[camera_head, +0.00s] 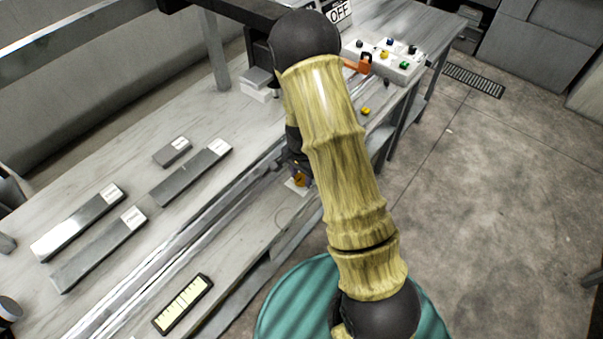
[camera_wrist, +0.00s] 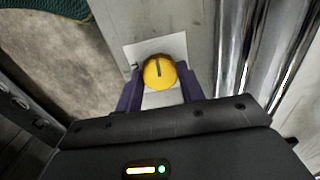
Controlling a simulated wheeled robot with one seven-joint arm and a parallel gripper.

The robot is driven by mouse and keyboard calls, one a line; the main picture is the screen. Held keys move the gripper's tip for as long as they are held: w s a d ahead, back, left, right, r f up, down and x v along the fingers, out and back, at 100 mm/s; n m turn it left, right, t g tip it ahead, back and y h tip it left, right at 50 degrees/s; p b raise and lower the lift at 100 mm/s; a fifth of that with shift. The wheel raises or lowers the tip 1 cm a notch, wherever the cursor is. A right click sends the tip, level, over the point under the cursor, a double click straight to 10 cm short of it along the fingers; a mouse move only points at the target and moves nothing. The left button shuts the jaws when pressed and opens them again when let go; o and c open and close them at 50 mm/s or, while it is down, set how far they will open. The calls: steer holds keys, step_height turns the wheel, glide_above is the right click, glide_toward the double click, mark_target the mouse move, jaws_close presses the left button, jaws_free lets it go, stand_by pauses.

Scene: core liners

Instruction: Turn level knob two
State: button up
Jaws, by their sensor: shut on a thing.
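A round yellow knob (camera_wrist: 158,72) with a dark pointer line sits on a pale square plate (camera_wrist: 140,52) in the wrist view. The line runs nearly up and down in that picture. My gripper (camera_wrist: 160,88) has one purple finger on each side of the knob and is shut on it. In the head view the knob (camera_head: 299,180) shows small and partly hidden beside my gripper (camera_head: 296,167). A second small yellow knob (camera_head: 365,111) is farther along the bench edge. No label tells which is level knob two.
Shiny metal rails (camera_head: 190,240) run along the bench beside the knob. Several grey bars (camera_head: 98,248) lie on the bench at left. A white button box (camera_head: 385,62) stands at the far end.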

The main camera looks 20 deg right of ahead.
mark_target(301, 178)
steer(key=o, duration=1)
steer(key=shift+c, duration=0.2)
steer(key=shift+r, duration=0.1)
step_height(301, 178, up, 17)
steer(key=shift+r, duration=0.15)
steer(key=s+r+n+t+p, duration=0.1)
steer(key=s+r+n, duration=0.3)
steer(key=s+n, duration=0.7)
steer(key=s+t, duration=0.1)
steer(key=s, duration=0.2)
steer(key=shift+s+r+t, duration=0.3)
steer(key=shift+r, duration=0.05)
steer(key=shift+d, duration=0.1)
